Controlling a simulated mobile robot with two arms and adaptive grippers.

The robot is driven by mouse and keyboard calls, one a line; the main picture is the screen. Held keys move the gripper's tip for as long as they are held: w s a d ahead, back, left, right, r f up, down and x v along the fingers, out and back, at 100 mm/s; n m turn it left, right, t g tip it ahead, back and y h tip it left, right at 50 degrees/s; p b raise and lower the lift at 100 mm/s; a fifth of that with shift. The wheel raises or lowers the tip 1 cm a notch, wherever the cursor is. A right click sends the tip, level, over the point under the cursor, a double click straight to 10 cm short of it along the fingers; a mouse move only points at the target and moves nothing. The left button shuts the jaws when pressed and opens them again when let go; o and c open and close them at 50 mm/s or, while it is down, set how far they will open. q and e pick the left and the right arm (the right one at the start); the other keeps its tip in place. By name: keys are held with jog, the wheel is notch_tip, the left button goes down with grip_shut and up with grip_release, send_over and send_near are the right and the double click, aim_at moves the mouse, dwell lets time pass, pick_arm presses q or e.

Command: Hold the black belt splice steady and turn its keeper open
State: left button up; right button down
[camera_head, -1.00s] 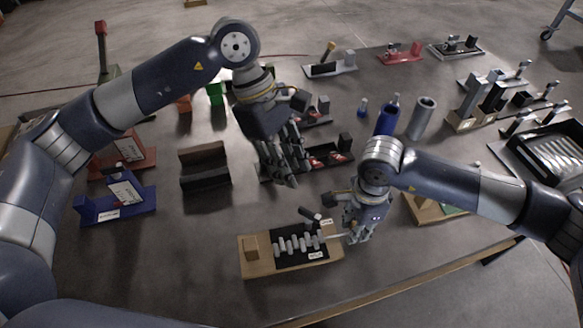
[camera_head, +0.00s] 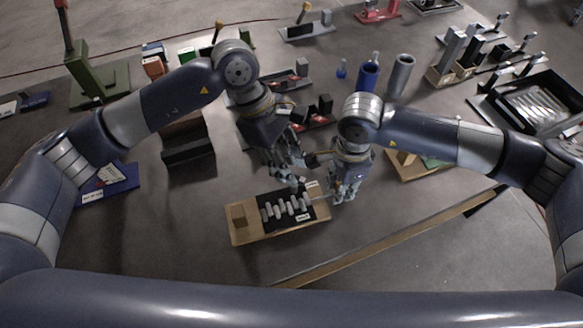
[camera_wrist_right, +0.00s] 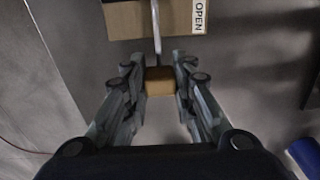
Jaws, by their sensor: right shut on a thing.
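The black belt splice (camera_head: 270,217) lies on a tan wooden board (camera_head: 241,236), with a row of grey knuckles (camera_head: 285,208) across it. White labels sit at its far right and near edges. The keeper is not clear, as my left gripper covers the far side of the splice. My left gripper (camera_head: 291,184) points down there, its fingertips at or just above the splice; its opening is not clear. My right gripper (camera_head: 343,194) is at the board's right end. In the right wrist view, it is shut on a tan block (camera_wrist_right: 160,80) at the end of a thin rod (camera_wrist_right: 157,38).
An "OPEN" label (camera_wrist_right: 200,16) shows on the board in the right wrist view. A dark angled block (camera_head: 188,150) and a blue plate (camera_head: 112,190) stand left. Blue (camera_head: 368,77) and grey (camera_head: 401,75) cylinders stand behind my right arm.

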pick_arm(q)
jog(key=shift+x, duration=1.15)
grip_shut()
jog(key=shift+n, duration=0.3)
jog(key=n+t, duration=0.1)
jog(key=n, duration=0.3)
jog(key=shift+s+a+t, duration=0.1)
jog(key=shift+t, duration=0.3)
jog(key=shift+n+t, duration=0.7)
jog(key=shift+n, duration=1.4)
